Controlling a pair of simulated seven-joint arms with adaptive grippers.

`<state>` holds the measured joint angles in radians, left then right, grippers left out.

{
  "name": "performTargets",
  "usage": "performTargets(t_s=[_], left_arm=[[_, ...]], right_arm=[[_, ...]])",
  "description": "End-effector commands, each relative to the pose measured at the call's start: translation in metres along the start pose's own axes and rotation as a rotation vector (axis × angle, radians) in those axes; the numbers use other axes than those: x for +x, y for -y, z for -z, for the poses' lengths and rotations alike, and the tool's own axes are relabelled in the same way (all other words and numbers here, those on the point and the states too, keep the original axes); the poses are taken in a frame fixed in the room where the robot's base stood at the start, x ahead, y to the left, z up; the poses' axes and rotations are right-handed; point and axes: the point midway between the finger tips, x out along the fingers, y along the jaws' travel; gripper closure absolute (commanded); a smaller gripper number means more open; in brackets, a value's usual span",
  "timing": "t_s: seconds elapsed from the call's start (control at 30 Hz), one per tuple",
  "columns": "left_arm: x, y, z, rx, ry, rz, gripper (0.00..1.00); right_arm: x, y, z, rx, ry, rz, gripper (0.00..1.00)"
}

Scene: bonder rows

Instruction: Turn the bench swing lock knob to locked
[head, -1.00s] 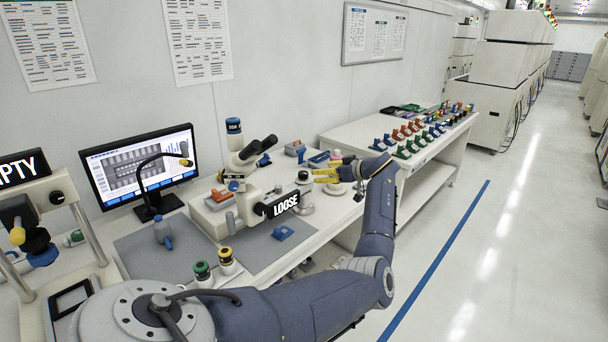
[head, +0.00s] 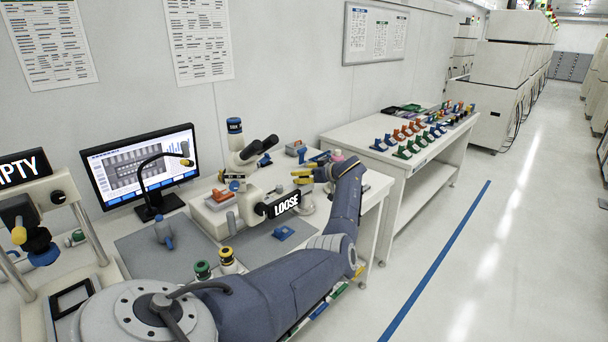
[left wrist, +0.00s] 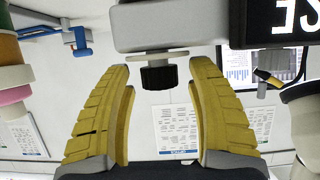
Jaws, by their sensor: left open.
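The black lock knob (left wrist: 159,77) shows in the left wrist view below a pale disc on a light grey bar (left wrist: 165,27). It appears between the two yellow fingertips of my left gripper (left wrist: 160,66), with a gap on each side. The fingers are apart and do not touch it. A black sign reading LOOSE (head: 286,203) stands beside my left gripper (head: 302,176) in the head view; part of it shows in the left wrist view (left wrist: 298,22). In the head view I cannot make out the knob near the fingers. My right gripper is not in view.
The microscope (head: 240,160) stands left of the sign on the bench. A monitor (head: 140,165) is farther left. Green and yellow-capped bottles (head: 203,270) stand near my arm. A second table (head: 350,140) holds rows of coloured parts. The floor to the right is clear.

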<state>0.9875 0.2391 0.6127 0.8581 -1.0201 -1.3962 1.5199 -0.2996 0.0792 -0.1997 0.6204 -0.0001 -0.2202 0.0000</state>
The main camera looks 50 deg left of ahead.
Motion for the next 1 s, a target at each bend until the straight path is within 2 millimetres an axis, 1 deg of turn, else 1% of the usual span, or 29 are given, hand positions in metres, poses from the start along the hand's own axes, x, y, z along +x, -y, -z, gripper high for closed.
performTargets(t_s=[0.27,0.73,1.0], left_arm=[[0.0004,0.0001,0.0004,0.0,0.0,0.0,0.42],[0.0003,0.0001,0.0005,0.0,0.0,0.0,0.97],[0.0007,0.0004,0.0006,0.001,-0.001,-0.004,0.97]], right_arm=[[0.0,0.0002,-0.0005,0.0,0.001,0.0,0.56],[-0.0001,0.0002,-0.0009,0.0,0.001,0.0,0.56],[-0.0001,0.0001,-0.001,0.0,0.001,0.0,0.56]])
